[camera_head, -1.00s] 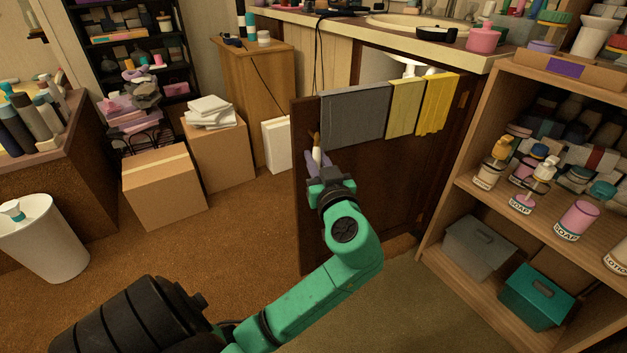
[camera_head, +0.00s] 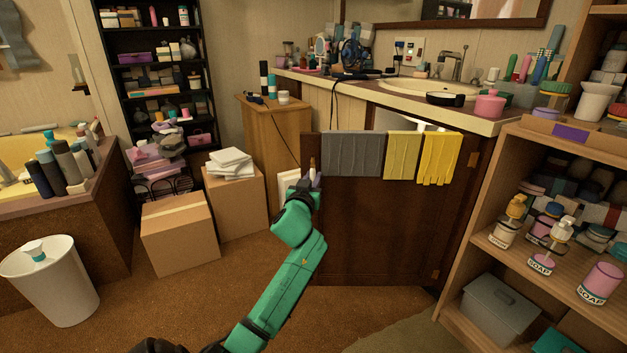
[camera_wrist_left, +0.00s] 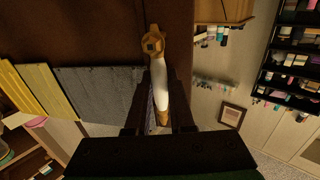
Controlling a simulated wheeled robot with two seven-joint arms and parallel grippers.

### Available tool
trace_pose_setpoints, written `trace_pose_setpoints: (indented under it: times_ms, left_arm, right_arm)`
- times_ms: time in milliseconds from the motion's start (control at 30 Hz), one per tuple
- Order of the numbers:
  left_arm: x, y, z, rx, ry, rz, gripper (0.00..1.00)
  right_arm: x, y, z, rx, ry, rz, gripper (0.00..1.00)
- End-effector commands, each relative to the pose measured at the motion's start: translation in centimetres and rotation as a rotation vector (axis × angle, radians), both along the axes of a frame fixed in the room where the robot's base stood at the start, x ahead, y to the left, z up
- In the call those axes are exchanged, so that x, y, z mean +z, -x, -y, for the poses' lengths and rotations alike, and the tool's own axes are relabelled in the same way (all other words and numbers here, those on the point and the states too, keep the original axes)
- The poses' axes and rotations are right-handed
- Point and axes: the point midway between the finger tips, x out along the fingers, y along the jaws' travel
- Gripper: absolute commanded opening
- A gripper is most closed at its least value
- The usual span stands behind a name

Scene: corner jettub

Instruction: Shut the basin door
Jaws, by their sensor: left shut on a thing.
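The basin door (camera_head: 375,235) is a dark brown panel, hinged at its right side and standing open in front of the basin cabinet. Grey and yellow cloths hang over its top edge. Its handle, white with brass ends, is near the free left edge; it shows clearly in the left wrist view (camera_wrist_left: 160,85). My left gripper (camera_head: 309,182) is at this handle, with its two fingers (camera_wrist_left: 160,112) on either side of it, shut on it. In the head view the gripper hides part of the handle. My right gripper is not in view.
The basin (camera_head: 430,90) is in the counter above the door. An open shelf (camera_head: 490,240) with soap bottles stands close at the right. A wooden cabinet (camera_head: 280,140) and cardboard boxes (camera_head: 180,235) are to the left. Brown carpet (camera_head: 215,290) is clear in front.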

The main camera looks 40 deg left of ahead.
Motion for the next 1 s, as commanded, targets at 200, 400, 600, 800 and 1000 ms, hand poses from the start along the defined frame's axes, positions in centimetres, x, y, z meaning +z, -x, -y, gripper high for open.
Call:
trace_pose_setpoints:
  times_ms: [200,400,600,800,1000]
  left_arm:
    - [-0.1,0.0,0.1,-0.001,0.001,-0.001,0.33]
    - [0.0,0.1,0.1,0.000,0.001,-0.001,0.33]
    - [0.1,2.0,1.4,-0.001,0.002,-0.002,0.33]
    - [0.0,6.2,4.0,-0.001,0.006,-0.004,0.33]
    - [-0.1,10.7,6.7,0.000,0.006,-0.004,0.33]
  right_arm:
    - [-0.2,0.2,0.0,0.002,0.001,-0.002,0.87]
    - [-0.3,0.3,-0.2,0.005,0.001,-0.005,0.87]
    - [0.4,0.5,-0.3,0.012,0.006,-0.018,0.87]
    - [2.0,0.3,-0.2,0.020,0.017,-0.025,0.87]
    - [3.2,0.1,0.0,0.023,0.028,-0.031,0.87]
